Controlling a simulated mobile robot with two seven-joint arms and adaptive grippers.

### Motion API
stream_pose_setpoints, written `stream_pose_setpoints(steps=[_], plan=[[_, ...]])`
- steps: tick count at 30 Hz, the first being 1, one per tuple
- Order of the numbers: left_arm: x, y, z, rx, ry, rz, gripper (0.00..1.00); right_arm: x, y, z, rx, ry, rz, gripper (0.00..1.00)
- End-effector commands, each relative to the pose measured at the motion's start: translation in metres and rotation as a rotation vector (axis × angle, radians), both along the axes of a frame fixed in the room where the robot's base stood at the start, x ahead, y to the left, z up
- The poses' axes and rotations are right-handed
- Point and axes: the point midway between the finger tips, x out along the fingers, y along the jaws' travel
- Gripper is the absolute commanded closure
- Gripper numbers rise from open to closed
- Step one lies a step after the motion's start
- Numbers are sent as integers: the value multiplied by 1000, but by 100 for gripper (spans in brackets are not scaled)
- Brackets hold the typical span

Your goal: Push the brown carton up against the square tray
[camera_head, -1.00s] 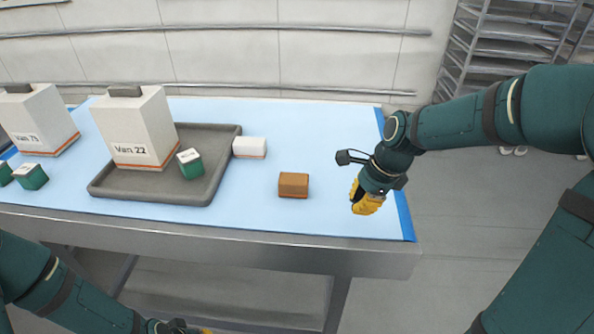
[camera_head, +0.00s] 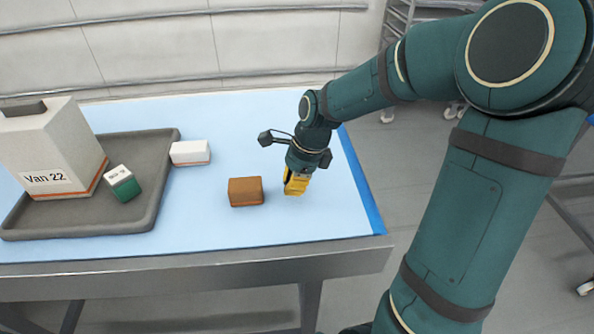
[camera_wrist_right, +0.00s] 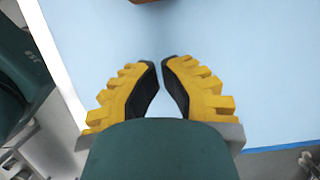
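The brown carton (camera_head: 245,192) stands on the blue table mat, to the right of the grey square tray (camera_head: 165,172), with bare mat between them. My right gripper (camera_head: 296,186) is low over the mat just right of the carton, with a small gap between them. In the right wrist view, its yellow fingers (camera_wrist_right: 161,64) have their tips nearly together with nothing held. A sliver of the carton (camera_wrist_right: 131,11) shows at the top edge there. My left gripper is not in view.
A white carton (camera_head: 190,153) stands by the tray's far right corner, behind the brown carton. The tray holds a large white box marked Van 22 (camera_head: 50,150) and a small green and white box (camera_head: 123,184). The mat (camera_head: 215,230) in front is clear.

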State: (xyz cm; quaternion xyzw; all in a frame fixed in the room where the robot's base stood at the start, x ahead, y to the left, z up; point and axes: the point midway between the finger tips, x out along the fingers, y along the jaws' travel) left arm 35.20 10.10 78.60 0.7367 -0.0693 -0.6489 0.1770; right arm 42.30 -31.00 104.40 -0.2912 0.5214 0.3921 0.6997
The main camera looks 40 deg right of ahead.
Motion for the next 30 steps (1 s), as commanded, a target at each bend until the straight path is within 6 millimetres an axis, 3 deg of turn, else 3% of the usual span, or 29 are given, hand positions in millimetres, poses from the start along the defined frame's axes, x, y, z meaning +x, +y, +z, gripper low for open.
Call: stream_pose_setpoints(steps=[3, 12, 26, 30], plan=[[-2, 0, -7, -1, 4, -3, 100, 3, 6, -24, 1, 4, 0, 100], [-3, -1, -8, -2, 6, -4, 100, 22, 36, -20, 0, -2, 1, 100], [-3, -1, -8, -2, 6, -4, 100, 25, 40, -19, 1, -1, 1, 100], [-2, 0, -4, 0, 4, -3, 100, 33, 54, -18, 1, -1, 7, 100]])
